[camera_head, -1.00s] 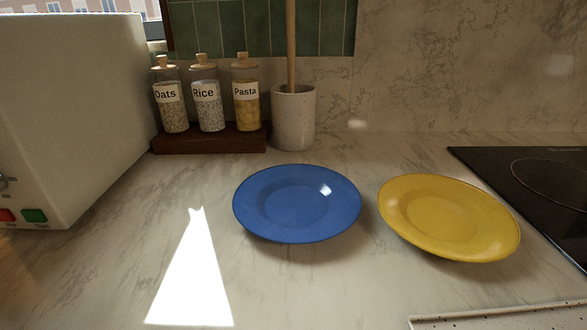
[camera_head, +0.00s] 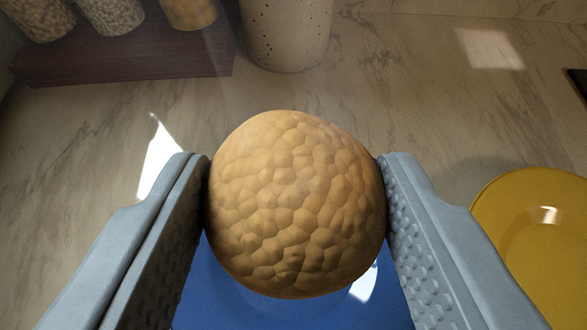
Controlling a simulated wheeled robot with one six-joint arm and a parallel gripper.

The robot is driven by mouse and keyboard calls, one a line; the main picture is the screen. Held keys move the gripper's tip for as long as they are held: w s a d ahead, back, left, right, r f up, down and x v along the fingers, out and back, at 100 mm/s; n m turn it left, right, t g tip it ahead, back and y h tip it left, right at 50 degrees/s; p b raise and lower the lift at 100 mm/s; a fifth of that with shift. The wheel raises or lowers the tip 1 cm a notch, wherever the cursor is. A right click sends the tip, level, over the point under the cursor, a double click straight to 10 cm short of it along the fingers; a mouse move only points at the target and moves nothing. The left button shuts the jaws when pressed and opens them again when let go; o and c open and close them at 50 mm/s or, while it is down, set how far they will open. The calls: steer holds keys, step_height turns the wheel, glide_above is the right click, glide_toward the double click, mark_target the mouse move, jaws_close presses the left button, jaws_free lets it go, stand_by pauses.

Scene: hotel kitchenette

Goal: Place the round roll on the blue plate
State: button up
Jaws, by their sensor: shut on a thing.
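The round roll (camera_head: 297,205) is golden brown with a cracked, tiled-looking crust. My gripper (camera_head: 296,200) is shut on it, one grey finger pressed to each side. The blue plate (camera_head: 215,295) is below and behind the roll at the bottom of the view. The roll and fingers hide much of the plate. The roll appears held above the plate; I cannot tell how large the gap is.
A yellow plate (camera_head: 545,240) lies to the right. A speckled white crock (camera_head: 287,35) and a dark wooden stand (camera_head: 130,55) with several jars are at the back. The marble counter (camera_head: 430,95) between them is clear.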

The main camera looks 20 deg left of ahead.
steer(key=shift+f, duration=4.95)
steer(key=shift+f, duration=0.15)
steer(key=o, duration=1.1)
steer(key=shift+r, duration=0.2)
steer(key=v, duration=1.2)
steer(key=shift+f, duration=0.1)
